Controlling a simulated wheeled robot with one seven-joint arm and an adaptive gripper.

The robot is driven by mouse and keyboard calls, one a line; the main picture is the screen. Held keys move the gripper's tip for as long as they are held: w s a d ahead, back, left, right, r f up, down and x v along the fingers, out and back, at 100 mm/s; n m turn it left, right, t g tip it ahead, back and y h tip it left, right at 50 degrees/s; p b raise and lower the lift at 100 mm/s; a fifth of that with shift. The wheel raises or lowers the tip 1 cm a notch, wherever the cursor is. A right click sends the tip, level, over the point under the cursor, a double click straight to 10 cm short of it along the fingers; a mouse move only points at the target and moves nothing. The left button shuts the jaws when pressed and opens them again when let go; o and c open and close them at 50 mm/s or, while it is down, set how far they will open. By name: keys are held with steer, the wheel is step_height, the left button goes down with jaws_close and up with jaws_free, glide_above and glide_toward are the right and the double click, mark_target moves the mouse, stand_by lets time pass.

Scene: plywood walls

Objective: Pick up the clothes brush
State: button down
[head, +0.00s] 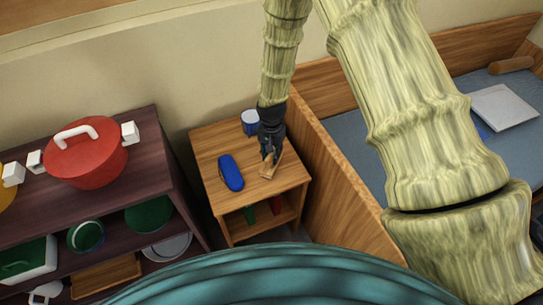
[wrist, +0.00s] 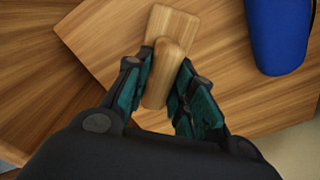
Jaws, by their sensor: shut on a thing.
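The clothes brush (wrist: 172,28) is a light wooden piece with a flat block and a raised rounded handle. In the wrist view its handle lies between the two fingers of my gripper (wrist: 160,92), which are shut on it. In the head view the brush (head: 268,171) is at the front right of the small wooden nightstand (head: 206,152), partly hidden by my gripper (head: 271,155), which comes down from above. I cannot tell whether the brush touches the top or is lifted off it.
A blue case (head: 231,172) lies left of the brush on the nightstand; it also shows in the wrist view (wrist: 278,35). A blue-and-white cup (head: 250,121) stands behind. A wooden bed side (head: 335,170) is close on the right. A dark shelf (head: 160,150) with a red pot (head: 92,165) stands left.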

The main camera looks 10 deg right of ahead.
mark_target(272, 155)
steer(key=shift+r, duration=0.55)
steer(key=shift+s+r+b, duration=0.25)
steer(key=shift+r+b, duration=0.1)
steer(key=shift+r, duration=0.2)
steer(key=shift+s+r+b, duration=0.2)
steer(key=shift+r+b, duration=0.1)
steer(key=shift+r, duration=0.25)
steer(key=s+r+b, duration=0.1)
steer(key=s+b, duration=0.1)
steer(key=s, duration=1.3)
steer(key=shift+d+r, duration=0.25)
steer(key=shift+r, duration=0.05)
